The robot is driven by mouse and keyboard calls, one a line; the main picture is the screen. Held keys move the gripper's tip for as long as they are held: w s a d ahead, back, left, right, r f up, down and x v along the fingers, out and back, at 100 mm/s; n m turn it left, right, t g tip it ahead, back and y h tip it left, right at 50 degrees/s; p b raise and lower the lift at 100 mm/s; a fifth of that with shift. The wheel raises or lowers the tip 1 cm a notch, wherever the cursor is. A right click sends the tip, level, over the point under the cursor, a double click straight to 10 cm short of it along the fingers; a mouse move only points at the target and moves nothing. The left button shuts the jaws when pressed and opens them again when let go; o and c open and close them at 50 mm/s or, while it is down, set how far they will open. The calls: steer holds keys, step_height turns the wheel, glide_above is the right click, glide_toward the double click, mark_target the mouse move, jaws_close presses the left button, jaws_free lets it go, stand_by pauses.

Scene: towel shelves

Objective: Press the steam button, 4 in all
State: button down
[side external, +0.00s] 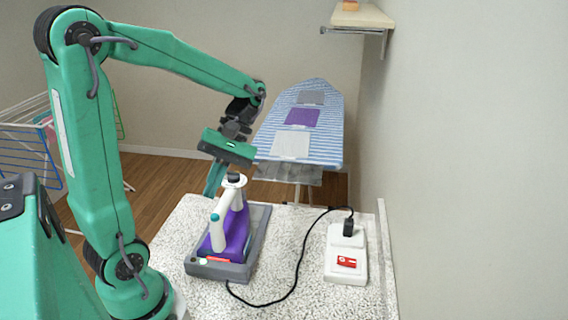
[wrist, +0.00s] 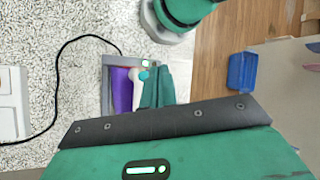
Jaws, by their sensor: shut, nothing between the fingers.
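The purple and white iron (side external: 238,232) sits in a grey tray (side external: 258,245) on the speckled counter, its white handle upright. A small teal button (side external: 214,217) is on the near end of the handle; it also shows in the wrist view (wrist: 143,75). My gripper (side external: 212,190) is shut and empty, pointing down, beside the handle and left of it in the side view. In the wrist view my fingers (wrist: 155,78) appear just right of the button and cover part of the iron. I cannot tell whether they touch it.
A black cord runs from the iron to a white box (side external: 335,275) with a red switch at right. Behind, an ironing board (side external: 262,149) carries several folded cloths. A drying rack (side external: 30,135) stands at left, a wall shelf (side external: 362,17) above. A blue bin (wrist: 242,72) is on the floor.

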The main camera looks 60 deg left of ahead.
mark_target(217, 213)
steer(key=shift+r, duration=0.85)
stand_by(2.0)
step_height(217, 213, up, 4)
steer(key=shift+s+a+f, duration=0.1)
steer(key=shift+f, duration=0.1)
stand_by(0.4)
steer(key=shift+f, duration=4.35)
steer(key=shift+f, duration=0.55)
